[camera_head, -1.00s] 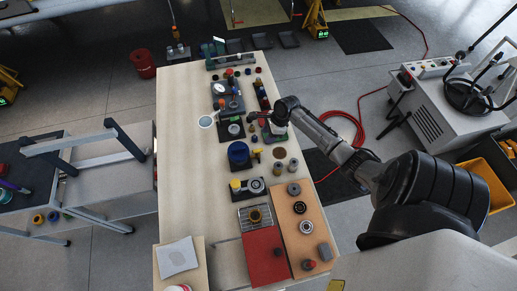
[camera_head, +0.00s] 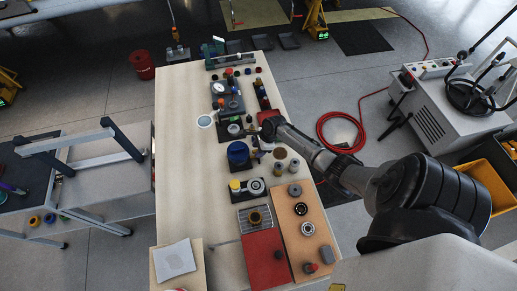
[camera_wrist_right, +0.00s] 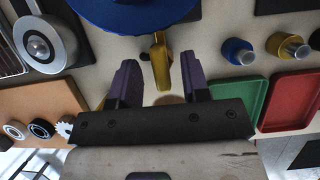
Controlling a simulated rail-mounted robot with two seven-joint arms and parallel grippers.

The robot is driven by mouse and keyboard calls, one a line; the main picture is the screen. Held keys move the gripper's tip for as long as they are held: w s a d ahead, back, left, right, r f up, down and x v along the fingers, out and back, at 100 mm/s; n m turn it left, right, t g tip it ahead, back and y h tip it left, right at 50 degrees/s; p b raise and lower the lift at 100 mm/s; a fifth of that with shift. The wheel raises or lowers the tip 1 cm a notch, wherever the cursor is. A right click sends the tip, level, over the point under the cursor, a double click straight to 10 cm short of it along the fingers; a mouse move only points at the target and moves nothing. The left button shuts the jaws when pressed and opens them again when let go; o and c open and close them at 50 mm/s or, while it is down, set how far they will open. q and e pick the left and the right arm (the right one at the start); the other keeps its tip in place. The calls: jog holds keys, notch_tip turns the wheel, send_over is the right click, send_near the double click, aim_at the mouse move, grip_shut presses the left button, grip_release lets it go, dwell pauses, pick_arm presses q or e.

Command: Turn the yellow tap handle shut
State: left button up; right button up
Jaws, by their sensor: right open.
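A blue drum (camera_head: 238,155) stands on the workbench, and its top edge fills part of the right wrist view (camera_wrist_right: 125,14). A yellow tap handle (camera_wrist_right: 160,62) sticks out from the drum's side toward my right gripper. My right gripper (camera_wrist_right: 158,72) is open, with its purple fingers on either side of the yellow handle and a gap visible on both sides. In the head view the right gripper (camera_head: 262,144) is just right of the drum, small and partly hidden by its own wrist. My left gripper is not in view.
Two small cylinders with blue (camera_wrist_right: 238,50) and yellow (camera_wrist_right: 288,46) parts stand to the right in the wrist view, near green (camera_wrist_right: 236,105) and red (camera_wrist_right: 290,100) trays. A round gauge-like device (camera_head: 254,186) sits in front of the drum.

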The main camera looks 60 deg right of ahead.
jog(key=shift+c, duration=0.2)
grip_shut()
